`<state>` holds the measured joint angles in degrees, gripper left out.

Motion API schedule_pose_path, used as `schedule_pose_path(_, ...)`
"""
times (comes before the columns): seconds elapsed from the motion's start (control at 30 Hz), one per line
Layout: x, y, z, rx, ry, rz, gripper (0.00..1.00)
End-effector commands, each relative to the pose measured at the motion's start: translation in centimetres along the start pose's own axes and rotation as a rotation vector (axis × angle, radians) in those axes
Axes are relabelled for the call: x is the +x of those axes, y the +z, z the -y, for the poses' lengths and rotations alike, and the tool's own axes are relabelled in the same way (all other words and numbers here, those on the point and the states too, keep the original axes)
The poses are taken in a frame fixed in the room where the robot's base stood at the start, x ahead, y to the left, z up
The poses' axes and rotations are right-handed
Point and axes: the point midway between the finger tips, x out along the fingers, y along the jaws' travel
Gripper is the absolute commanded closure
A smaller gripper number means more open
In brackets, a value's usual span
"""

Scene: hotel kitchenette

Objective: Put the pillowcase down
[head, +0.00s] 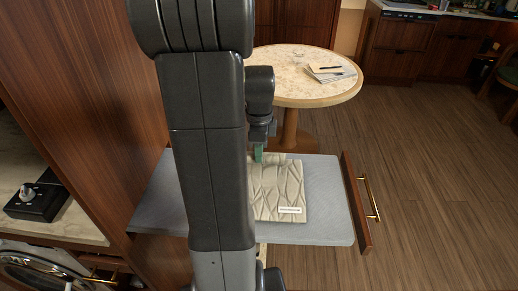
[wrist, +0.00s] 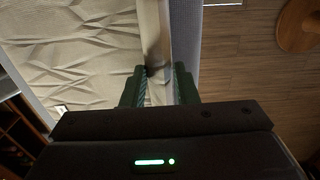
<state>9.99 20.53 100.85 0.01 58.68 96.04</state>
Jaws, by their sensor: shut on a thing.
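The pillowcase (head: 280,188) is a cream, quilted-looking folded cloth with a small white label near its front edge. It is over the grey padded pull-out board (head: 330,200); I cannot tell for sure whether it rests fully on it. My gripper (head: 259,154) is at the pillowcase's far left edge, its green fingers pointing down. In the wrist view, the pillowcase (wrist: 75,52) fills the left side, and my gripper (wrist: 158,88) is shut on its edge. My arm hides the board's middle left and perhaps part of the cloth.
The board has a wooden front (head: 356,203) with a brass handle (head: 370,197) at right. A round table (head: 290,85) with papers (head: 331,73) stands behind. A wooden cabinet wall (head: 80,70) rises at left, near a counter with a black device (head: 38,203). The floor at right is clear.

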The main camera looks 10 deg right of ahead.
Motion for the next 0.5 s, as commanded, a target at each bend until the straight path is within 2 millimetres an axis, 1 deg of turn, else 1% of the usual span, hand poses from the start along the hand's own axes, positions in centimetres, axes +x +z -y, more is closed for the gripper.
schedule_pose_path(0.07, 0.38, 0.00, -0.01, 0.000, 0.001, 0.000, 0.98)
schedule_pose_path(0.1, 0.24, 0.00, -0.01, 0.000, 0.000, 0.000, 0.65)
schedule_pose_path(0.17, 0.22, 0.00, -0.01, 0.000, 0.001, 0.000, 0.54)
schedule_pose_path(0.2, 0.22, 0.00, -0.01, 0.000, 0.001, 0.000, 0.52)
schedule_pose_path(0.5, -0.05, 0.00, 0.00, 0.000, 0.000, 0.000, 0.52)
